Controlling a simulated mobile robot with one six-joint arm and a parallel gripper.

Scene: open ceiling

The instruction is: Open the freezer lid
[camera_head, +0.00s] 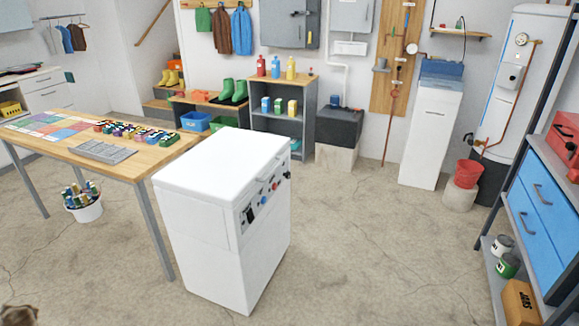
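A white chest freezer (215,215) stands on the floor a little left of the middle, at the right end of a wooden table. Its white lid (225,160) lies flat on top and looks closed. A handle (268,172) shows near the lid's edge on the right-hand face. Below it are a dark panel and several small coloured knobs (264,200). My gripper is not in view, and nothing touches the freezer lid.
The wooden table (150,156) holds coloured blocks and a grey tray, with a white bucket (85,204) below. Concrete floor (380,250) is clear right of the freezer. A shelf with blue drawers (540,205) stands at the right edge; a red bucket (467,174) is farther back.

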